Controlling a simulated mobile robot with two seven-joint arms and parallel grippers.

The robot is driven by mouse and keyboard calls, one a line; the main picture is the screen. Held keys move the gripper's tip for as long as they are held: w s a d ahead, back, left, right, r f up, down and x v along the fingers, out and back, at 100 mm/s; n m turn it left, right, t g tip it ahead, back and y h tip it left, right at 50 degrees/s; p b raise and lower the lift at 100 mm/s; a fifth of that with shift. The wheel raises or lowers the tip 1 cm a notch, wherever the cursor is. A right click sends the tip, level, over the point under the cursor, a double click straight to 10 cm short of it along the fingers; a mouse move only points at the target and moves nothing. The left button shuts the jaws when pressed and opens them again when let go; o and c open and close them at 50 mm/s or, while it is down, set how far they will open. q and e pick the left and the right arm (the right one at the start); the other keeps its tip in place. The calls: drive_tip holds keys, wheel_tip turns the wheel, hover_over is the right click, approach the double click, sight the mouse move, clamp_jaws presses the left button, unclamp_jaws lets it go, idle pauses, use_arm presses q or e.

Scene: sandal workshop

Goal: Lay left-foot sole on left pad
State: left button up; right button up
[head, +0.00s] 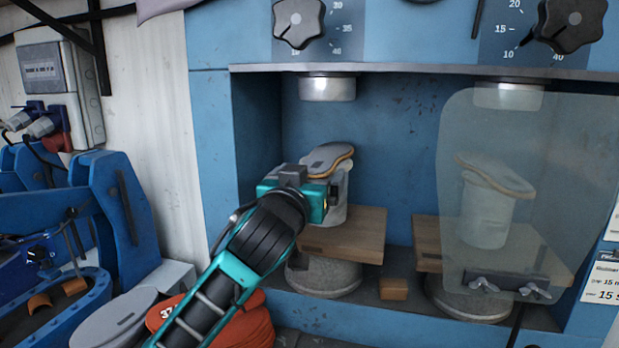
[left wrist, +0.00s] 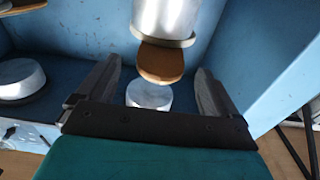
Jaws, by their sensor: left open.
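The left-foot sole (head: 330,158), grey on top with a tan edge, lies on the pale left pad (head: 338,210) in the left bay. In the left wrist view, which looks upside down, the sole (left wrist: 160,62) shows tan against the pad (left wrist: 165,22). My left gripper (head: 328,194) is in front of the pad, just below the sole, and hides part of both. Its jaws (left wrist: 158,85) are open, with the sole seen between them; I cannot tell whether they touch it. My right gripper is not in view.
A round metal press head (head: 327,88) hangs above the left pad. A wooden board (head: 360,228) surrounds the pad's lower part. To the right, a clear shield (head: 560,140) covers another pad with a sole (head: 493,175). Grey soles (head: 105,318) and orange soles (head: 250,328) lie at lower left.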

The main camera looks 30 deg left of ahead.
use_arm(q)
drive_tip(key=shift+s, duration=0.1)
drive_tip(key=v, duration=0.7)
drive_tip(key=shift+s+p, duration=0.4)
drive_tip(key=shift+p, duration=0.05)
idle(1.2)
drive_tip(key=shift+r, duration=0.15)
drive_tip(key=shift+o, duration=0.6)
